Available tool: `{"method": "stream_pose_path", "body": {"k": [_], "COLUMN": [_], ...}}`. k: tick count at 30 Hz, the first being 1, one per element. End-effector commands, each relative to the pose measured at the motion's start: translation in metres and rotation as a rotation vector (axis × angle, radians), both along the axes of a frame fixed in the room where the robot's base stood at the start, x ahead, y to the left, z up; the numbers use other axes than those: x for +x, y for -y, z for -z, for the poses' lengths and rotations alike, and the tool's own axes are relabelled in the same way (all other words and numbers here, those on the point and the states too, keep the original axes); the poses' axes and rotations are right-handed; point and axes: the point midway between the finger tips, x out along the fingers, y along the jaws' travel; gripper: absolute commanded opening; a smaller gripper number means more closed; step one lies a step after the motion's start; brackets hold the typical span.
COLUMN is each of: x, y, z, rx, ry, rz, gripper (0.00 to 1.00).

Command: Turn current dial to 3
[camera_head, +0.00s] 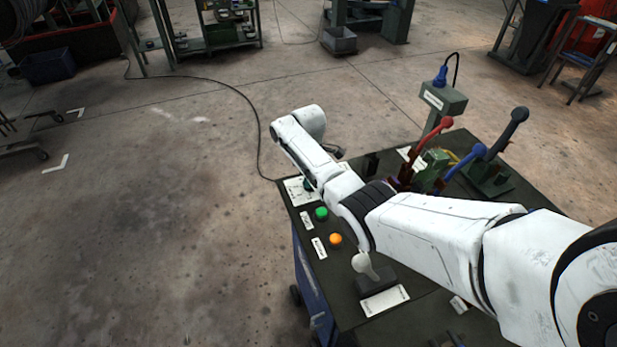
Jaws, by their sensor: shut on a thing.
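A white dial plate (294,193) lies at the far left corner of the dark panel top. The current dial on it is mostly hidden behind my white arm; only a small dark green part (306,185) shows. My gripper (311,180) is down at this dial, largely covered by my own arm link. It is shut on the dial. The dial's pointer and the numbers on its scale cannot be read from here.
A green button (321,214), an orange button (335,240) and a pale-knobbed lever (363,264) line the panel's left side. Red (441,124), blue (469,159) and dark (514,122) levers stand at the back right. A grey post box (443,98) stands behind. Floor at left is clear.

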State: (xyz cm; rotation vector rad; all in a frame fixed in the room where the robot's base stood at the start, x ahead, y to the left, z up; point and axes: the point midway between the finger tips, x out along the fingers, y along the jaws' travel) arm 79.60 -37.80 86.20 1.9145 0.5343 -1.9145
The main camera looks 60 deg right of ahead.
Motion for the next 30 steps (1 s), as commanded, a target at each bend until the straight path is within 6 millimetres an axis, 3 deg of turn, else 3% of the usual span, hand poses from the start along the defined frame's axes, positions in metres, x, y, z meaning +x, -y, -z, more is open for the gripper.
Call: {"method": "stream_pose_path", "body": {"k": [14, 15, 21, 30], "x": [0.0005, 0.0005, 0.0003, 0.0004], "y": [0.0004, 0.0004, 0.0003, 0.0002], "z": [-0.0006, -0.0006, -0.0004, -0.0019], "rx": [-0.002, -0.002, -0.001, -0.001], "ry": [0.001, 0.001, 0.001, 0.001], "rz": [0.013, 0.013, 0.012, 0.012], "gripper": [0.00, 0.21, 0.40, 0.43]}}
